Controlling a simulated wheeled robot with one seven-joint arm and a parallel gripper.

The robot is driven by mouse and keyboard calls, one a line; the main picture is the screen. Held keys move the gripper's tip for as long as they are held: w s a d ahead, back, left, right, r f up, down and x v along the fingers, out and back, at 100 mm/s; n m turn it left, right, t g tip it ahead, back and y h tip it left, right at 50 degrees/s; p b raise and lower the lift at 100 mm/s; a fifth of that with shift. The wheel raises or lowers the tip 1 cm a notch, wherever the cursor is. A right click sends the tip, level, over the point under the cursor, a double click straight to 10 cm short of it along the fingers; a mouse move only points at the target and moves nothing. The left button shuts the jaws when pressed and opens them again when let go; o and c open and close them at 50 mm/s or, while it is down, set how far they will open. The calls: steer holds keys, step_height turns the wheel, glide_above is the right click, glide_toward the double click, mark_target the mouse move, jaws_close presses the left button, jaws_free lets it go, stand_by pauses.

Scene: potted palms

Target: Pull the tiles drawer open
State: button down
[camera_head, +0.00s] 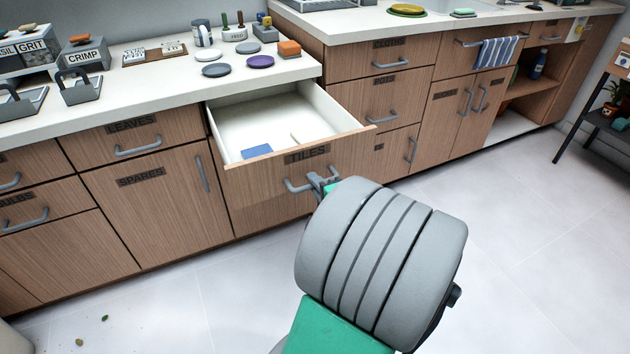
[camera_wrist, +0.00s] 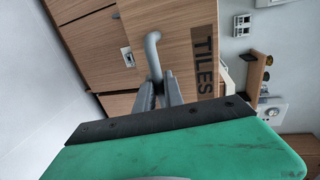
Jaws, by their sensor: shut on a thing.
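The tiles drawer (camera_head: 335,160) is pulled out from the counter, and its white inside shows. A blue flat piece (camera_head: 257,152) lies in it near the front. Its wooden front carries the label TILES, which also shows in the wrist view (camera_wrist: 203,62). My gripper (camera_head: 318,183) is shut on the grey drawer handle (camera_head: 297,186). In the wrist view the fingers close around the handle (camera_wrist: 153,50). My wrist hides the floor in front of the drawer and part of the drawer front's lower right.
The counter (camera_head: 130,95) above holds coloured discs, a mug and labelled boxes. Closed drawers labelled LEAVES (camera_head: 133,138) and POTS (camera_head: 388,92) flank the open one. A striped towel (camera_head: 497,51) hangs at right. The pale floor (camera_head: 540,220) is clear at right; small bits lie at lower left.

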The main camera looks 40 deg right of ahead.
steer(key=c, duration=1.5)
jaws_free()
steer(key=p+v, duration=0.2)
steer(key=v, duration=0.5)
steer(key=shift+s+a, duration=0.15)
steer(key=shift+s, duration=0.2)
